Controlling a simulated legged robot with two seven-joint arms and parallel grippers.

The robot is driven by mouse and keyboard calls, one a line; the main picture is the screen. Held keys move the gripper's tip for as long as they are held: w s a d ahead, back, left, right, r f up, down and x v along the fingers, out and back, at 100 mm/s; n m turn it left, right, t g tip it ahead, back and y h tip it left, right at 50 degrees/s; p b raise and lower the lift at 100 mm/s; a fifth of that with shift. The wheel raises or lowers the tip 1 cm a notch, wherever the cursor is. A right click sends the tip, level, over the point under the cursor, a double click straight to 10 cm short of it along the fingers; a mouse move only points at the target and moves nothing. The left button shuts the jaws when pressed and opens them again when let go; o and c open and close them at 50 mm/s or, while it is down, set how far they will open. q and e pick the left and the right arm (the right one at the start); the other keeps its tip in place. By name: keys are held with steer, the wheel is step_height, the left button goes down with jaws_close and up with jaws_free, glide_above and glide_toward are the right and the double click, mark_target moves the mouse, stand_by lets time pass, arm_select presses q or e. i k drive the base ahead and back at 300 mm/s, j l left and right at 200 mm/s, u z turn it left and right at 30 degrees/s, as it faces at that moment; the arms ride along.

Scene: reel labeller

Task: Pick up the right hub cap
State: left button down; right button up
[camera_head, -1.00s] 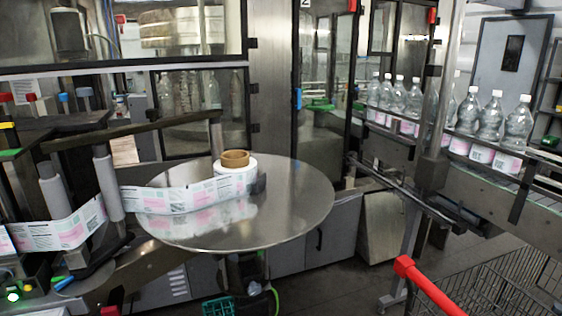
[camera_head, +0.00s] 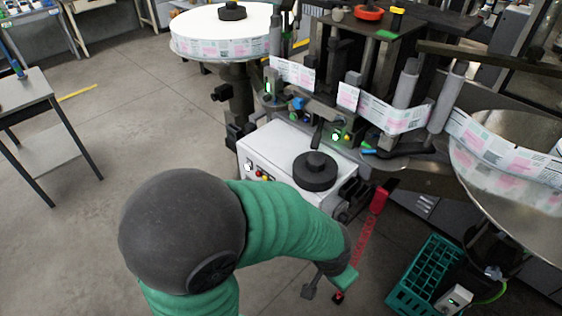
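A black round hub cap (camera_head: 315,170) with a raised knob lies on the white top of a machine cabinet (camera_head: 270,146), in the middle of the head view. A second black hub cap (camera_head: 232,12) sits on the full label reel (camera_head: 215,30) at the top left. My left arm, in a green sleeve, comes in from the lower left. My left gripper (camera_head: 325,293) hangs below and in front of the cabinet, apart from the hub cap. Its two dark fingers are spread with nothing seen between them. My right gripper is out of view.
The label web (camera_head: 395,115) runs past rollers to a steel disc (camera_head: 515,131) at the right. A red part with a red strip (camera_head: 366,240) hangs beside the cabinet. A green crate (camera_head: 425,280) stands on the floor. A table (camera_head: 30,92) is at the left, with free floor between.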

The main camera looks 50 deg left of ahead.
mark_target(314, 171)
steer(key=u, duration=1.35)
steer(key=z, duration=1.55)
steer(key=u, duration=1.55)
